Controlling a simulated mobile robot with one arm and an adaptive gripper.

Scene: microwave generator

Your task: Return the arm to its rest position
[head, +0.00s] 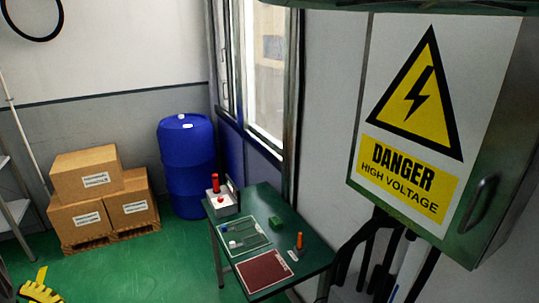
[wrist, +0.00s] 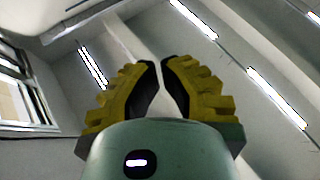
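My gripper (wrist: 160,63) shows in the wrist view with two ridged yellow fingers and black inner pads. The fingertips are drawn in close together, with only a narrow gap, and nothing is held between them. The wrist camera looks past it to the ceiling lights and walls. In the head view, part of my yellow gripper (head: 40,286) shows at the bottom left corner, above the green floor. It is well apart from the green table (head: 254,205). The rest of my arm is mostly out of view.
The table holds a box with a red button (head: 222,203), a green block (head: 276,223), an orange-handled tool (head: 299,241), a tray (head: 231,254) and a dark red mat (head: 263,279). A high-voltage cabinet (head: 480,150) stands right. Cardboard boxes (head: 84,171) and a blue barrel (head: 187,160) stand behind open floor.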

